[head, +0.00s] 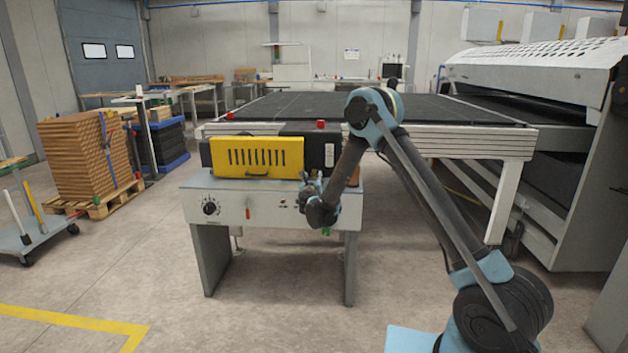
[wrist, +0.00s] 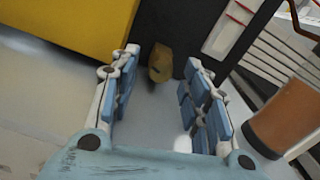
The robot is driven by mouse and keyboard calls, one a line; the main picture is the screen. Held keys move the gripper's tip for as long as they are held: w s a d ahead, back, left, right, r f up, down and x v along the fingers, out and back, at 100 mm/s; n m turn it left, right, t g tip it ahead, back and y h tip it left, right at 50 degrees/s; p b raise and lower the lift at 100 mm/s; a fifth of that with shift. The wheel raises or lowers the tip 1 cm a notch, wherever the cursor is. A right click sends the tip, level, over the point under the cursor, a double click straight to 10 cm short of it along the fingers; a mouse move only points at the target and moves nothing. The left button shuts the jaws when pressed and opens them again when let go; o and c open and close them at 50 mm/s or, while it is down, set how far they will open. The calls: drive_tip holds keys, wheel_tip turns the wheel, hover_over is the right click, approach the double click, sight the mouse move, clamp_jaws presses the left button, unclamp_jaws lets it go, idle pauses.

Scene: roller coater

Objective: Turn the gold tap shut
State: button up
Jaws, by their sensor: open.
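The gold tap (wrist: 160,62) shows in the wrist view as a small rounded gold piece against the dark side of the machine, above a pale grey surface. My gripper (wrist: 163,66) is open, with one blue-padded finger on each side of the tap in the picture. The tap appears slightly beyond the fingertips, and I see no contact. In the head view my gripper (head: 311,188) is at the front right of the small coating machine (head: 262,200). I cannot make out the tap there; the gripper and arm cover that area.
A yellow slotted cover (head: 257,157) is left of my gripper, and also fills the wrist view's upper left (wrist: 65,25). An orange-brown cylinder (wrist: 284,115) is close beside the right finger. A long dark table (head: 330,105) stands behind. The front floor is clear.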

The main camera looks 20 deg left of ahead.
drive_tip(key=shift+x, duration=1.45)
clamp_jaws()
drive_tip(key=shift+m, duration=1.6)
unclamp_jaws()
drive_tip(key=shift+s+d, duration=0.1)
